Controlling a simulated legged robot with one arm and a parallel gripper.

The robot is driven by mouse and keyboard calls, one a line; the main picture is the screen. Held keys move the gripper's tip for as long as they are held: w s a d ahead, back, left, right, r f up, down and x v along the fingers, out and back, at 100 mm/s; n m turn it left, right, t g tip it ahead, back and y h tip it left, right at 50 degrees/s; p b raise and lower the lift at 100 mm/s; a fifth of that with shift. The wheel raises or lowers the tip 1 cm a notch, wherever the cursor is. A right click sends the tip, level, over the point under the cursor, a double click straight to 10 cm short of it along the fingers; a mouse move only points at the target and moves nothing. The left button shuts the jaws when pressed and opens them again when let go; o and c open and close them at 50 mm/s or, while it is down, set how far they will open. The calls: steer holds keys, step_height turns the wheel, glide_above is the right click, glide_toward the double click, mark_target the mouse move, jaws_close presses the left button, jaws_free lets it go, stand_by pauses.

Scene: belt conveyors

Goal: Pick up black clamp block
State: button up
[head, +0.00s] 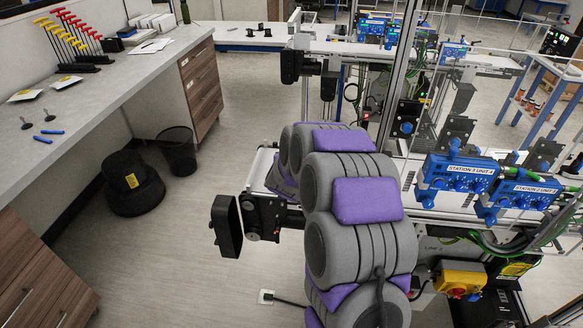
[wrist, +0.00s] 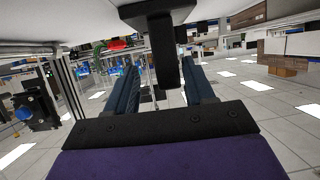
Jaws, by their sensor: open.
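My gripper (wrist: 161,66) is open in the wrist view, with its two dark blue fingers apart. A black block-like shape (wrist: 165,70) shows in the gap between them, against a pale grey surface at the top edge. I cannot tell for sure whether it is the black clamp block, or whether the fingers touch it. In the head view my grey and purple arm covers the middle of the conveyor and hides my gripper. Small black pieces (head: 262,30) stand on the white back table; they are too small to identify.
A conveyor end (head: 262,168) with a black end plate (head: 226,226) sticks out left of my arm. Blue station units (head: 456,175) stand to the right. A workbench (head: 120,75) with tools lines the left. A bin (head: 178,150) and a black bag-like object (head: 132,184) stand on the floor.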

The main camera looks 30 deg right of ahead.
steer(key=shift+x, duration=1.2)
steer(key=shift+s+a+r, duration=0.1)
steer(key=shift+a+r, duration=0.05)
steer(key=shift+a, duration=0.45)
steer(key=shift+c, duration=0.2)
steer(key=shift+a, duration=0.15)
steer(key=shift+c, duration=1.5)
steer(key=shift+d, duration=0.55)
steer(key=c, duration=0.5)
jaws_close()
